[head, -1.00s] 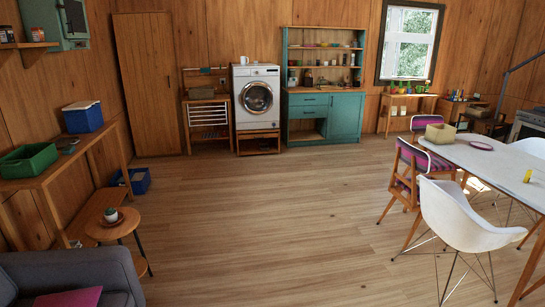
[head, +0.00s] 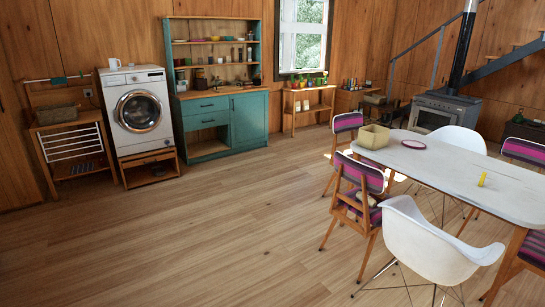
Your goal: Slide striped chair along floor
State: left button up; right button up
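The nearest striped chair (head: 357,175) stands upright at the left end of the white table. It has a wooden frame and a pink, purple and dark striped back and seat. Something light-coloured lies on its seat. A second striped chair (head: 346,123) stands behind it. Other striped chairs stand at the right, one at the table's far side (head: 524,152) and one at the right edge (head: 532,250), cut off by the frame. Neither of my grippers is in view.
The white table (head: 455,167) holds a beige box (head: 374,136), a pink plate (head: 413,144) and a yellow item (head: 482,179). A white shell chair (head: 430,243) stands in front, close to the nearest striped chair. The wood floor (head: 190,235) at left and centre is clear.

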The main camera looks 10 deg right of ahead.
aim_at(369, 179)
jog(key=i+l+z, duration=0.15)
jog(key=i+z, duration=0.65)
jog(key=i+j+z, duration=0.2)
jog(key=i+z, duration=0.2)
jog(key=i, duration=0.15)
jog(key=i+j+z, duration=0.1)
jog(key=i, duration=0.45)
jog(key=i+j+z, duration=0.1)
jog(key=i+j, duration=0.15)
jog(key=i, duration=0.25)
jog(key=i+j+z, duration=0.15)
jog(key=i, duration=0.4)
